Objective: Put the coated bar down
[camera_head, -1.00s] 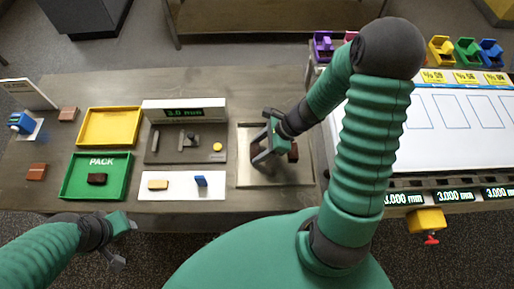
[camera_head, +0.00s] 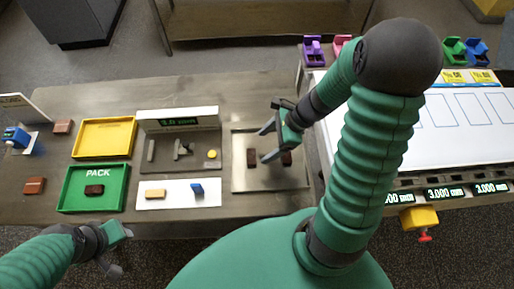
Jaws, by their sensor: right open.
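A dark brown bar (camera_head: 252,158) lies flat on the pale tray (camera_head: 240,180) right of the gauge board, in the tray's left half. A second dark bar (camera_head: 287,158) lies in the tray's right half, partly behind my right gripper. My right gripper (camera_head: 264,146) is open and empty over the tray, its fingers pointing left, apart from the left bar as far as I can see. My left gripper (camera_head: 124,252) is open and empty at the lower left, in front of the table edge. Another dark bar (camera_head: 94,189) lies in the green PACK tray (camera_head: 68,198).
A yellow tray (camera_head: 104,154) stands behind the PACK tray. The gauge board (camera_head: 160,155) has a display on top. A white mat (camera_head: 178,204) holds a tan block and a blue block. Brown bars (camera_head: 35,185) lie far left. A white board (camera_head: 440,150) lies right.

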